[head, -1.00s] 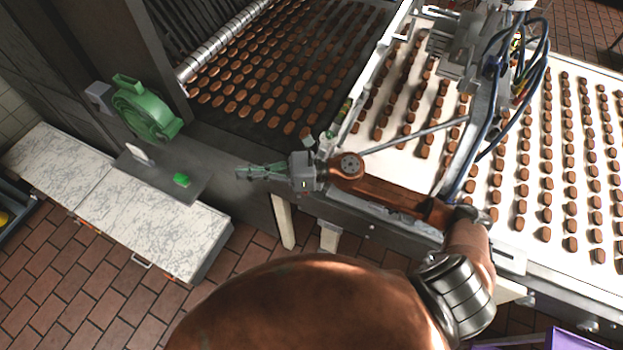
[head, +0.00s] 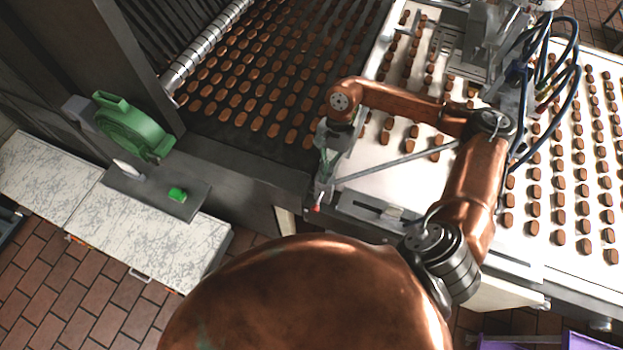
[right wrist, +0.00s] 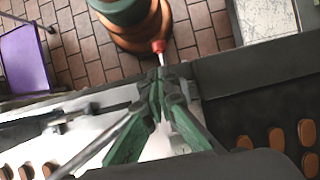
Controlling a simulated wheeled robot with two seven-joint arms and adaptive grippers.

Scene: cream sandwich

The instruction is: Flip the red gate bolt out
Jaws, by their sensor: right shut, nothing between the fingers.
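A small red bolt end (head: 316,209) shows at the near left corner of the white belt's frame. It also shows in the right wrist view (right wrist: 158,46), just beyond my fingertips. My right gripper (head: 321,192) points down at that corner, right by the red end. In the right wrist view its green fingers (right wrist: 160,76) are together with nothing held between them. I cannot tell whether they touch the bolt. The rest of the bolt is hidden by the fingers. A thin metal rod (head: 400,163) runs from this corner across the belt. My left gripper is out of view.
A dark belt (head: 225,125) with rows of brown biscuits lies left of the white belt (head: 378,172), which also carries biscuits. A machine head with blue hoses (head: 575,75) stands over the white belt. A green wheel housing (head: 132,130) and green button (head: 177,194) are left.

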